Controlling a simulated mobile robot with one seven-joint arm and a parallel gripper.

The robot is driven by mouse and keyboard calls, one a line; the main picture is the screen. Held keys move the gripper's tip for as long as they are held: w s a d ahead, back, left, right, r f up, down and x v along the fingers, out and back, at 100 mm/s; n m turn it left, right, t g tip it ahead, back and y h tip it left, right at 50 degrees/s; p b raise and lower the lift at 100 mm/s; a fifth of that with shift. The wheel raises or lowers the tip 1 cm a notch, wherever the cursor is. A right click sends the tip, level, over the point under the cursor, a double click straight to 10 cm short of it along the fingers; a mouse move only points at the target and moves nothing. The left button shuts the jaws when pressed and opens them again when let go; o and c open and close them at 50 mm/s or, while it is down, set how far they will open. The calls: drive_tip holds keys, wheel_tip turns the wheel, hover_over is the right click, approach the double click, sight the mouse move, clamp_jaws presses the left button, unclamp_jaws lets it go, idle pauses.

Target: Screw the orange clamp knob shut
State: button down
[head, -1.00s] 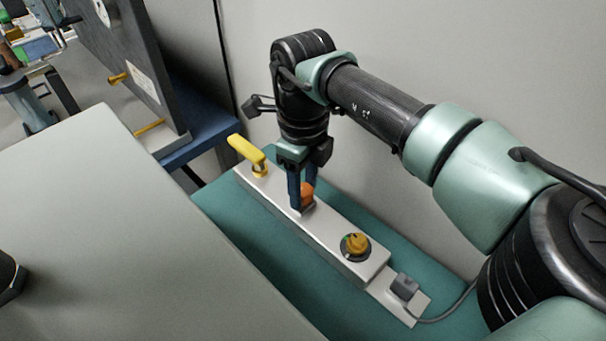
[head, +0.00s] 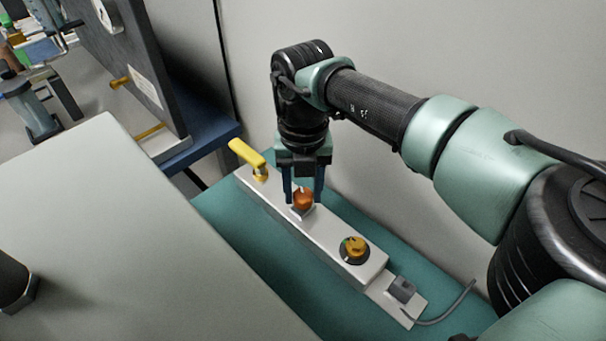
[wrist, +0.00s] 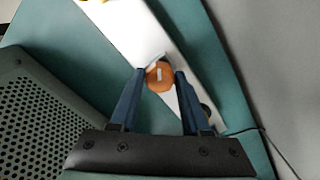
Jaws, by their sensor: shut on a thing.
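The orange clamp knob (head: 303,202) sits upright on the long pale metal bar (head: 330,238). It is round, with a white mark on its top that shows in the wrist view (wrist: 159,76). My gripper (head: 304,197) points down over the bar, with one blue finger on each side of the knob. The fingers are shut on it. In the wrist view my fingertips (wrist: 159,72) sit against the knob's left and right sides. The clamp under the knob is mostly hidden.
A yellow lever (head: 247,153) stands at the bar's far end. A yellow-orange dial (head: 355,246) and a grey block (head: 402,289) with a cable are at its near end. A teal surface (head: 260,255) lies below, a pale wall behind, a large grey panel (head: 110,240) at left.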

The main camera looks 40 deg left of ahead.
sight(303, 194)
drive_tip(key=m, duration=0.5)
drive_tip(key=shift+m, duration=0.3)
drive_tip(key=m, duration=0.4)
drive_tip(key=shift+m, duration=0.3)
drive_tip(key=shift+c, duration=1.8)
unclamp_jaws()
drive_tip(key=shift+r, duration=0.15)
wheel_tip(303, 194, up, 13)
drive_tip(key=p, duration=0.1)
